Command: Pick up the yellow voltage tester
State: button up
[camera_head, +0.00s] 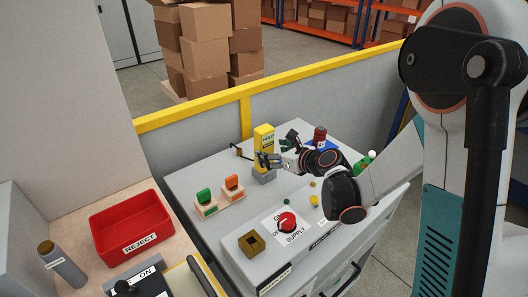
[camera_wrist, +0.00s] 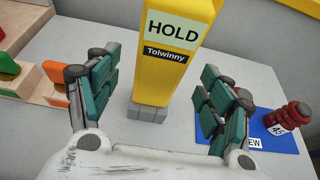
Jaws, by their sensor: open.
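The yellow voltage tester (camera_head: 264,146) stands upright in a small grey base on the grey cabinet top. In the wrist view the tester (camera_wrist: 174,68) carries a "HOLD" label and the word "Tolwinny", and its grey base (camera_wrist: 147,112) shows below it. My gripper (camera_head: 282,149) is close beside the tester. In the wrist view my gripper (camera_wrist: 162,93) is open, with one finger on each side of the tester and visible gaps to it. The fingers do not appear to touch it. The tester's top is cut off in the wrist view.
A red ribbed part (camera_wrist: 288,117) stands on a blue mat (camera_wrist: 270,145) to the right. Green (camera_head: 204,196) and orange (camera_head: 231,182) pieces sit on blocks to the left. A red supply knob (camera_head: 287,221), a red reject bin (camera_head: 131,226) and a green bottle (camera_head: 366,162) are nearby.

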aim_at(268, 151)
jog(key=shift+b+x, duration=0.85)
jog(key=shift+x, duration=1.85)
jog(key=shift+c, duration=0.5)
jog(key=c, duration=1.2)
